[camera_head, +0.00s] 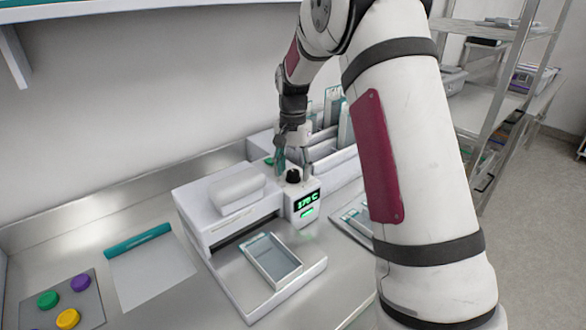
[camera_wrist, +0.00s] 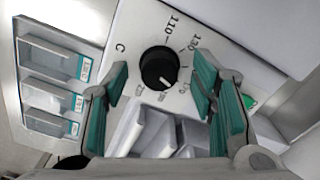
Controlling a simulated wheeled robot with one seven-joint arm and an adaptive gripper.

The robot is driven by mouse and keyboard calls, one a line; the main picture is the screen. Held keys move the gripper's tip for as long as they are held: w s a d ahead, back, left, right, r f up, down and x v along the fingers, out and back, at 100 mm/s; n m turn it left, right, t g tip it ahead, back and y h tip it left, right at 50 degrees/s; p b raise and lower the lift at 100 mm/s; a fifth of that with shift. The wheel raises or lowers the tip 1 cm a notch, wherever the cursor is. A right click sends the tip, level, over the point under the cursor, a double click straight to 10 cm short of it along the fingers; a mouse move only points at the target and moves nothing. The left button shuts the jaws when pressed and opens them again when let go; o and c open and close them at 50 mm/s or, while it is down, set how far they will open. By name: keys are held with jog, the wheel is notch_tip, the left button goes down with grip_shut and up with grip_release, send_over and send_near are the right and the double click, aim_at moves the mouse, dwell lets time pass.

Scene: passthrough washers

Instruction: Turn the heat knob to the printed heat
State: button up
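The heat knob (camera_wrist: 159,68) is black and round, with a pale pointer mark, on a white panel with a printed dial reading 110, 130 and other numbers I cannot read clearly. In the head view the knob (camera_head: 293,176) stands on top of the white machine's control box, above a green display (camera_head: 307,200) that seems to read 170 C. My gripper (camera_head: 293,160) points down over the knob. In the wrist view my gripper (camera_wrist: 160,82) is open, its teal-padded fingers on either side of the knob with gaps; I see no contact.
The white machine (camera_head: 190,205) has a tray (camera_head: 271,262) in front. A pale sheet with a teal strip (camera_head: 138,239) and a grey plate with coloured buttons (camera_head: 88,300) lie left. Racks (camera_head: 338,168) stand behind the knob. No printed heat is readable on the sheet.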

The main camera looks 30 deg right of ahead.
aim_at(293, 172)
notch_tip(293, 172, up, 12)
dwell(0.6)
dwell(0.5)
jog(key=s+a+r+n+t, duration=0.1)
jog(key=s+a+r+n, duration=0.15)
jog(key=s, duration=0.55)
jog(key=s+a+r+n+t, duration=0.1)
jog(key=s+a+r+n, duration=0.2)
jog(key=s, duration=0.4)
jog(key=s+a+r+n+t, duration=0.1)
jog(key=s+a+r+n, duration=0.2)
jog(key=s, duration=0.5)
jog(key=s+a+f+n+t, duration=0.2)
jog(key=s+f, duration=0.3)
jog(key=s, duration=0.5)
jog(key=shift+a, duration=0.6)
jog(key=shift+r, duration=0.1)
jog(key=shift+c, duration=0.3)
